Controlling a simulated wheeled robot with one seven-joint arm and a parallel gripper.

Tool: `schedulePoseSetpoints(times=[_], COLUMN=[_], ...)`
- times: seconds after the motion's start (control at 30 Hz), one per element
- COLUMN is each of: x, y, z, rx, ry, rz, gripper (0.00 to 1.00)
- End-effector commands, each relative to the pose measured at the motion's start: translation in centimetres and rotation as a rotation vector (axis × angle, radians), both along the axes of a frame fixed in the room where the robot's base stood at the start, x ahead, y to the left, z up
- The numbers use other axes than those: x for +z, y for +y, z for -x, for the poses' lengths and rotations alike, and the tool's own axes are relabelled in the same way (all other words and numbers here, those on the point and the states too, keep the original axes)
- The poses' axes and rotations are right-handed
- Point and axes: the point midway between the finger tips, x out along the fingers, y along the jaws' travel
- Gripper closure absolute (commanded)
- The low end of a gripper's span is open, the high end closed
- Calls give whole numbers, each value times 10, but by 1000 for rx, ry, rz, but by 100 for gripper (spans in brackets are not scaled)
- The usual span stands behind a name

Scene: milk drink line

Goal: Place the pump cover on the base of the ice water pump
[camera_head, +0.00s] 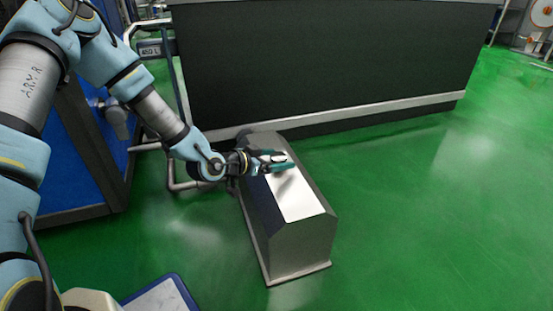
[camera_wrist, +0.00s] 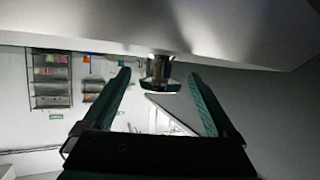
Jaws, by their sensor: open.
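The pump cover (camera_head: 303,195), a long grey metal box with sloped sides and a bright flat top, stands upright on the green floor in the head view. I cannot tell whether a pump base is under it; no base shows apart from it. My gripper (camera_head: 288,161) is open over the far part of the cover's top. In the wrist view a broad pale surface (camera_wrist: 230,30), probably the cover, fills the upper part. A small dark knob-like piece (camera_wrist: 160,72) sticks out from it between my open fingers, with gaps on both sides. Contact cannot be told.
A long dark cabinet (camera_head: 320,60) with a pale lower rail stands behind the cover. Grey pipes (camera_head: 172,165) and a blue-panelled unit (camera_head: 85,150) stand at the left. The green floor (camera_head: 430,210) on the right is clear.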

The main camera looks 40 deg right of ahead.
Motion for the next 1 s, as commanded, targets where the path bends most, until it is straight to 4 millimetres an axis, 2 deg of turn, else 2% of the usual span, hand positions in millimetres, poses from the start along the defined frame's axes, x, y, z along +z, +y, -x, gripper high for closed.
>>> schedulePoseSetpoints(times=[0.13, 0.27, 0.5, 0.7, 0.83, 1.0], x=[4, 11, 32, 44, 47, 48], y=[1, 16, 62, 94, 106, 111], z=[0, 0, 1, 2, 2, 2], rx=[1, 1, 2, 2, 0, 0], ry=[0, 1, 0, 0, 1, 0], rz=[0, -2, -2, -1, -1, 0], gripper=[8, 8, 8, 8, 8, 8])
